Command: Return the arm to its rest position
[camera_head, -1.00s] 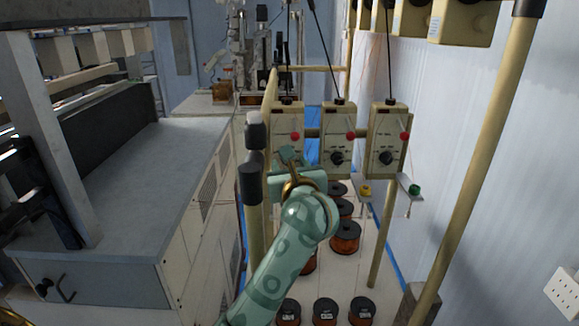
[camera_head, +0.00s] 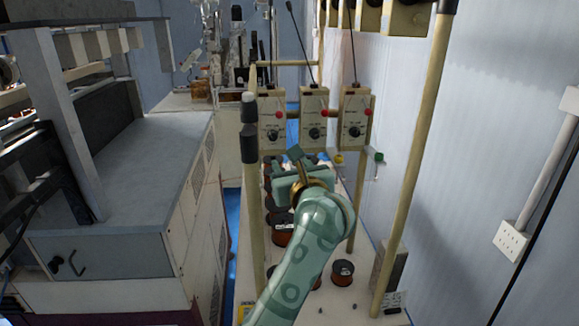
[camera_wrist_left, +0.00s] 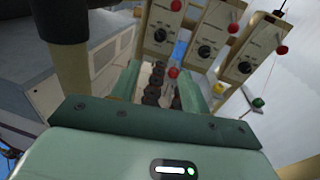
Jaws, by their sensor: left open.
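My left arm (camera_head: 305,240) is pale green and patterned. It reaches up from the bottom of the head view. Its gripper (camera_head: 306,157) points away from me toward the rack with the control boxes. In the left wrist view the two green fingers (camera_wrist_left: 160,82) stand apart with nothing held between them. Dark spools show beyond the gap. My right gripper is in neither view.
Control boxes (camera_head: 314,115) with red knobs hang ahead on a wooden frame. Copper spools (camera_head: 342,272) stand on a pale bench below. A post (camera_head: 250,170) rises left of the arm and a pole (camera_head: 415,150) right. A grey machine (camera_head: 150,170) fills the left.

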